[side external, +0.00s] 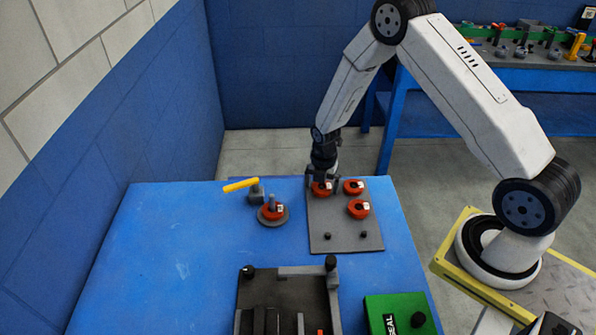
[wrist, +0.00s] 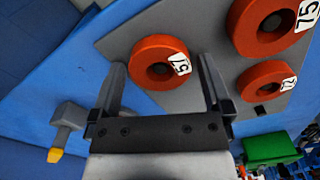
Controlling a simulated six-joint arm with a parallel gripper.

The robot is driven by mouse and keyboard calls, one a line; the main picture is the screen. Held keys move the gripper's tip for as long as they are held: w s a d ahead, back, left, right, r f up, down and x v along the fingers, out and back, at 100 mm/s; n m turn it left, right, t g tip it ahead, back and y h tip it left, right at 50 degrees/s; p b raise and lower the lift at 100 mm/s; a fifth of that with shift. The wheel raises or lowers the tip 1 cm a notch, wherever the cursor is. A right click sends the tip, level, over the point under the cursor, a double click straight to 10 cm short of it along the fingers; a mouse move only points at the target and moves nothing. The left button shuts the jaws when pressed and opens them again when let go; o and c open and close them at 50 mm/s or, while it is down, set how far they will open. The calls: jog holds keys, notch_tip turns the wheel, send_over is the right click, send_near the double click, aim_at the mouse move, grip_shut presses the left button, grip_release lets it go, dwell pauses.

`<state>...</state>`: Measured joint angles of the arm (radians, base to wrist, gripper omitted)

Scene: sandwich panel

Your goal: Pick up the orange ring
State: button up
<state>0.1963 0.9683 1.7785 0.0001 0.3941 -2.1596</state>
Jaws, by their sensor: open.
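Three orange rings with white number labels sit on a grey plate (side external: 345,240). One ring (wrist: 152,50) lies between my open fingertips in the wrist view; it also shows under my gripper in the side view (side external: 321,189). I cannot tell whether the fingers are down beside it or just above. A second ring (side external: 353,187) and a third ring (side external: 358,209) are to its right. Another orange ring (side external: 267,212) sits around a peg on a round grey base, left of the plate. My gripper (wrist: 161,64) is open and holds nothing; it also shows in the side view (side external: 322,178).
A grey post with a yellow handle (side external: 240,185) stands left of my gripper. A dark fixture (side external: 285,290) and a green box (side external: 400,312) are at the table's front. The blue table's (side external: 160,260) left side is clear.

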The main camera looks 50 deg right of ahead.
jog(key=c, duration=1.1)
jog(key=shift+o, duration=0.2)
jog(key=shift+r, duration=0.15)
jog(key=shift+r, duration=0.65)
jog(key=s+a+r, duration=0.2)
jog(key=s+r, duration=0.9)
jog(key=s, duration=0.2)
jog(key=shift+s+r, duration=0.2)
jog(key=shift+s, duration=0.2)
jog(key=shift+a, duration=0.1)
jog(key=shift+w, duration=0.15)
